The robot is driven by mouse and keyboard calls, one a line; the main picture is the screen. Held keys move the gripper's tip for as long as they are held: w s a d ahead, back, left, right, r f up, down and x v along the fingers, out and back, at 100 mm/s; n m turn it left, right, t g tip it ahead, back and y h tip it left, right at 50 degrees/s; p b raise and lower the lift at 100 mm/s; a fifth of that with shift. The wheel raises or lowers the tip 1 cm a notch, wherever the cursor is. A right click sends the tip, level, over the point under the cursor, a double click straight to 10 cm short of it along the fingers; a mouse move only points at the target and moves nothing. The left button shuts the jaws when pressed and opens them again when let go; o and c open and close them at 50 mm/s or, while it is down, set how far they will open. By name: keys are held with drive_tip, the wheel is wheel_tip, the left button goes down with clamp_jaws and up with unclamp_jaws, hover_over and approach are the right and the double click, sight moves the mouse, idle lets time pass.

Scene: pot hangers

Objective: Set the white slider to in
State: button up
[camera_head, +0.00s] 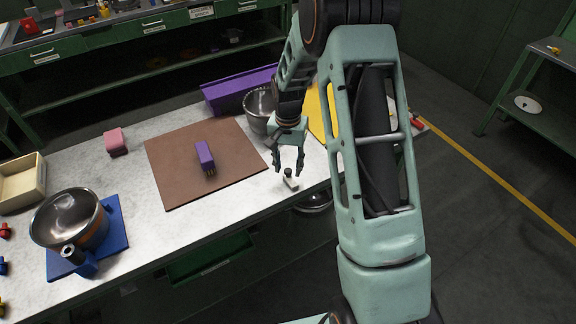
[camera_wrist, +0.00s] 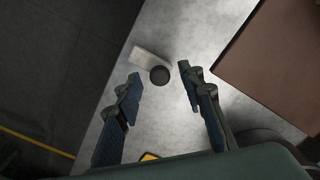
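The white slider (camera_head: 291,184) is a small pale block on the table near its front edge, with a dark round knob (camera_head: 288,172) on it. In the wrist view the pale block (camera_wrist: 148,57) lies just beyond my fingertips, and the dark knob (camera_wrist: 159,75) shows between and slightly ahead of them. My gripper (camera_head: 288,170) points down above the slider. It is open, with the two fingers apart and nothing held between them (camera_wrist: 160,85). I cannot tell which end position the slider is in.
A brown mat (camera_head: 172,182) with a purple block (camera_head: 205,157) lies left of my gripper. A metal pot (camera_head: 259,108) stands behind it, near a yellow sheet (camera_head: 318,112). Another pot (camera_head: 68,217) sits on a blue base at the left. The table's front edge is close to the slider.

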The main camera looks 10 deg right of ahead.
drive_tip(key=shift+f, duration=0.25)
clamp_jaws()
drive_tip(key=w+d, duration=0.1)
drive_tip(key=d, duration=0.2)
drive_tip(key=w+d+b, duration=0.1)
drive_tip(key=d, duration=0.2)
drive_tip(key=w+d+b, duration=0.1)
drive_tip(key=d, duration=0.2)
drive_tip(key=shift+w+d, duration=0.15)
drive_tip(key=shift+d, duration=0.2)
drive_tip(key=shift+d+r, duration=0.1)
drive_tip(key=shift+d, duration=0.1)
